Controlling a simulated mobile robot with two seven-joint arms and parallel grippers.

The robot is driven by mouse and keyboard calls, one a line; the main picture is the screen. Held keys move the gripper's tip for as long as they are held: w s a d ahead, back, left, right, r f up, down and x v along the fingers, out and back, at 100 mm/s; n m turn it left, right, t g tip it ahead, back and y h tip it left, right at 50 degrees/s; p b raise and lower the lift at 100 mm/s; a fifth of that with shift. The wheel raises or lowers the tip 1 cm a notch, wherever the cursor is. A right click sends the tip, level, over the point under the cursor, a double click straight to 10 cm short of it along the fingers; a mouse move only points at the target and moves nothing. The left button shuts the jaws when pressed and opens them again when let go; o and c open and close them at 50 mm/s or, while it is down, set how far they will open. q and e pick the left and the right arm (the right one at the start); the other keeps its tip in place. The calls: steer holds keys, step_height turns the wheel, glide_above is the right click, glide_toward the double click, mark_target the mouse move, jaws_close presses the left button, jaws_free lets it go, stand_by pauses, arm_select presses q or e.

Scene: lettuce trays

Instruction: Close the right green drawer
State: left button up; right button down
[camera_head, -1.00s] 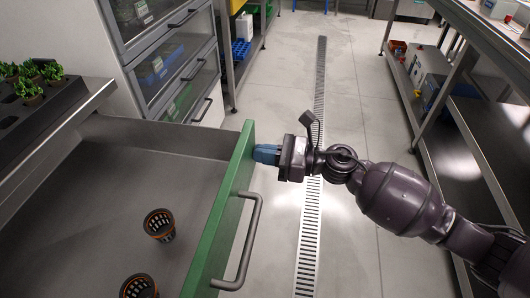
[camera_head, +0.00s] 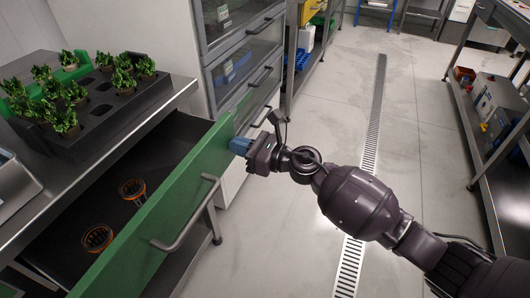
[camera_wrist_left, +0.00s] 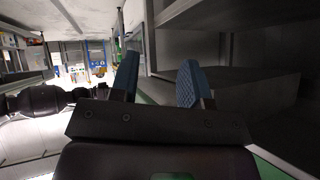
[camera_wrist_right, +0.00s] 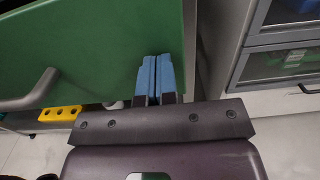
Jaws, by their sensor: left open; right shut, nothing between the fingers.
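The green drawer (camera_head: 165,215) under the steel counter stands partly open, with its grey bar handle (camera_head: 190,222) on the front. Two orange-rimmed net pots (camera_head: 132,190) lie inside it. My right gripper (camera_head: 240,146) is shut and empty, its blue fingertips at the far upper end of the green front. In the right wrist view its closed fingers (camera_wrist_right: 155,80) point at the green front; I cannot tell whether they touch. My left gripper (camera_wrist_left: 155,80) is open in the left wrist view, beside dark grey surfaces; it is not seen in the head view.
A black tray (camera_head: 110,120) with several lettuce plants sits on the counter. A cabinet with clear-fronted drawers (camera_head: 245,60) stands just beyond the green drawer. The floor with a long drain grate (camera_head: 372,130) is clear. A shelf rack (camera_head: 490,175) stands at right.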

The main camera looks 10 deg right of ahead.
mark_target(191, 130)
steer(key=b+x, duration=0.2)
steer(key=x, duration=1)
steer(key=shift+a+f, duration=0.15)
steer(key=shift+f, duration=0.05)
steer(key=shift+w+a+r, duration=0.15)
steer(key=shift+w+a, duration=0.2)
steer(key=shift+a, duration=0.05)
steer(key=shift+r, duration=0.15)
arm_select(q)
steer(key=shift+w+r+n+t, duration=0.1)
steer(key=shift+r+n+t, duration=0.15)
steer(key=shift+t, duration=0.35)
arm_select(e)
steer(key=shift+r, duration=0.1)
arm_select(q)
steer(key=shift+f, duration=0.15)
arm_select(e)
steer(key=shift+r, duration=0.15)
arm_select(q)
steer(key=shift+f, duration=0.15)
arm_select(e)
steer(key=shift+d, duration=0.1)
